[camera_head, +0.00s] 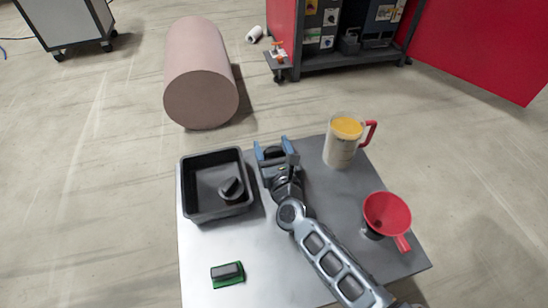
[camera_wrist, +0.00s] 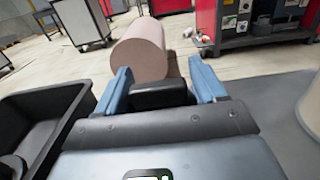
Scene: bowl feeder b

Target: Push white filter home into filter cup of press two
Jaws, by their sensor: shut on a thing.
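A cream cup (camera_head: 338,150) with a red handle and an orange-yellow top stands upright to the right, apart from the gripper. A red funnel-shaped cup (camera_head: 387,211) with a handle sits at the right, on a dark base. No white filter can be made out, and I cannot tell which thing is press two.
A black tray (camera_head: 184,190) left of the gripper holds a dark round knobbed part (camera_head: 231,188). A green and grey block (camera_head: 227,273) lies on the table's near left. A pinkish cylinder (camera_head: 198,75) and a red workbench (camera_head: 350,58) stand beyond the table (camera_head: 270,275).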

